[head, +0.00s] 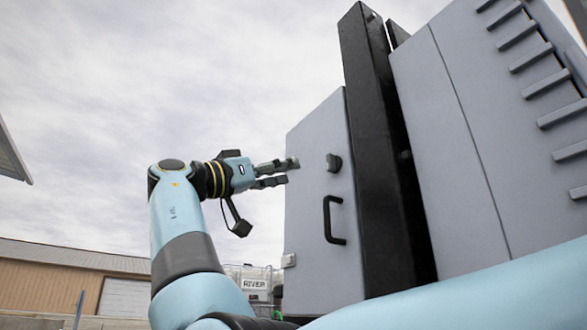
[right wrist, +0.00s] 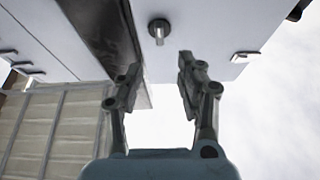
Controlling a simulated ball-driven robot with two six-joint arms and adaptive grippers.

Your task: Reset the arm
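My right gripper (head: 289,171) is raised in the head view, with its fingers directed right toward a grey cabinet door (head: 308,245). In the right wrist view my right gripper (right wrist: 160,66) has its two fingers apart, with nothing between them. A dark round knob (head: 333,163) on the door is just to the right of the fingertips in the head view. The knob (right wrist: 158,29) shows beyond the fingertips in the right wrist view, apart from them. My left gripper is not in view.
A black handle (head: 328,220) is below the knob. A tall black post (head: 377,150) stands right of the door, beside a larger grey cabinet (head: 450,140) with slats. A tan building (head: 50,275) is in the background. Open sky is left of the gripper.

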